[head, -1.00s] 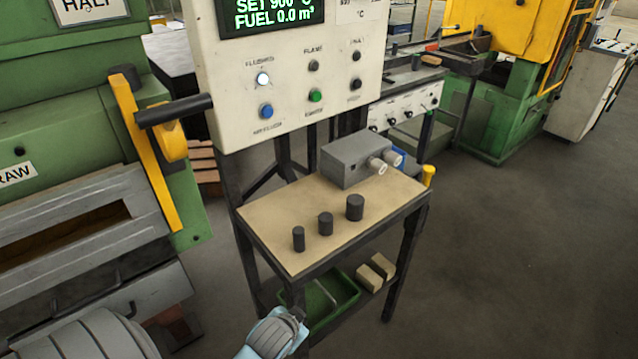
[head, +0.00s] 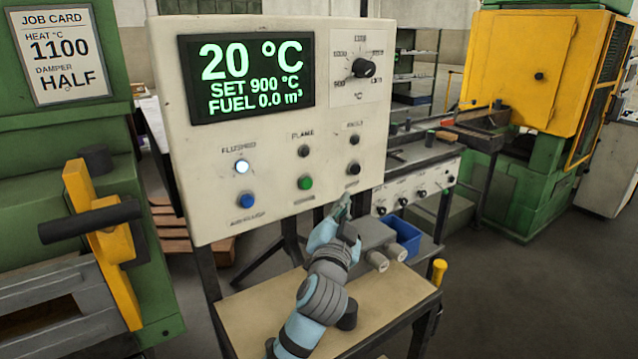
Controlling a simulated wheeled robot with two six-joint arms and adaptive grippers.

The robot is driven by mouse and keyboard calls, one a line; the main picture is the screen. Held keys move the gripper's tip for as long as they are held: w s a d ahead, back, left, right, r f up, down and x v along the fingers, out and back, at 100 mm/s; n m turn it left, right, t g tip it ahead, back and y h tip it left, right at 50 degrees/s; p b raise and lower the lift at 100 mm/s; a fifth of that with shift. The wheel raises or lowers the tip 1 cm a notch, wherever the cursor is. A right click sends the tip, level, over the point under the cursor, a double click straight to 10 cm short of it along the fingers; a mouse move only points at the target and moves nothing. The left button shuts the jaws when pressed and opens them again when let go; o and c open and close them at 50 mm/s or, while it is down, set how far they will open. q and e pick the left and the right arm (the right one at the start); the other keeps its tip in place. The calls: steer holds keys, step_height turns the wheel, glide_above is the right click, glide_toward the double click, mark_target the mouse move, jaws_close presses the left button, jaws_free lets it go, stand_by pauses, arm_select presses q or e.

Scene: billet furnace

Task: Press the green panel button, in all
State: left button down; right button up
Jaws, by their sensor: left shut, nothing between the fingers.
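The green button (head: 305,183) sits in the lower row of the cream control panel (head: 215,215), between a blue button (head: 246,201) and a black one (head: 353,169). Nothing covers it. My left gripper (head: 344,204) is shut and empty, raised in front of the panel's lower edge. Its tips are to the right of the green button and a little below it in the picture. I see no contact with the button; the gap in depth is hard to judge. My right gripper is not in view.
A lamp marked FLUSHED (head: 242,167) glows white. The display (head: 252,77) reads 20 °C, set 900 °C, fuel 0.0. A yellow lever (head: 103,245) with a dark handle juts out at left.

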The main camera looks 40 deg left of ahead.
mark_target(307, 184)
arm_select(q)
steer(key=w+a+b, duration=0.2)
steer(key=a, duration=0.6)
steer(key=shift+a+r, duration=0.2)
steer(key=shift+a, duration=0.05)
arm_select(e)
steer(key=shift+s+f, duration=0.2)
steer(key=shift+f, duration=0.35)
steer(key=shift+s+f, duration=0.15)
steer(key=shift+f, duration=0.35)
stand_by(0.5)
arm_select(q)
steer(key=shift+w+a, duration=0.1)
steer(key=shift+a, duration=0.3)
steer(key=shift+w+a, duration=0.1)
steer(key=shift+a, duration=0.25)
stand_by(0.6)
steer(key=shift+s+d, duration=0.25)
steer(key=shift+d, duration=0.5)
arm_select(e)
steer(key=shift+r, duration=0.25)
